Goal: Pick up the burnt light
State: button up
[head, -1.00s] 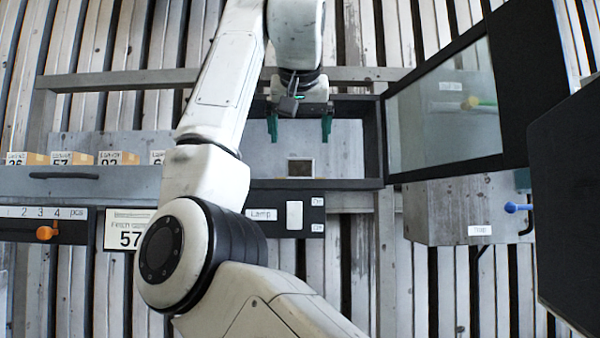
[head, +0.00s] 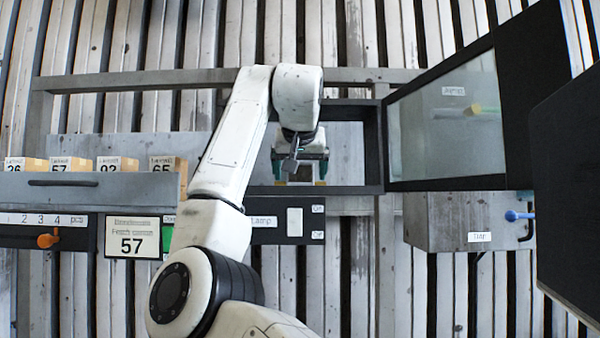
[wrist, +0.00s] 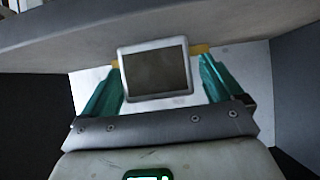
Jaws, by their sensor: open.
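The light is a small square lamp (wrist: 155,72) with a dark, unlit face and a pale grey frame. In the wrist view it sits between the two teal fingers of my gripper (wrist: 158,60). The fingers are open on either side of it, close to its edges; I cannot tell whether they touch it. In the head view my gripper (head: 300,172) reaches down into the open black-framed compartment (head: 372,150), and it mostly hides the lamp there.
A glass door (head: 445,110) stands open right of the compartment. Below it is a grey box (head: 440,228) with a blue-knobbed lever (head: 512,215). A panel labelled Lamp (head: 265,222) lies below the compartment. A drawer with several numbered blocks (head: 110,163) is at left.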

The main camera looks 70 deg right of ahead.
jog(key=shift+c, duration=0.4)
jog(key=c, duration=1)
jog(key=shift+r, duration=0.2)
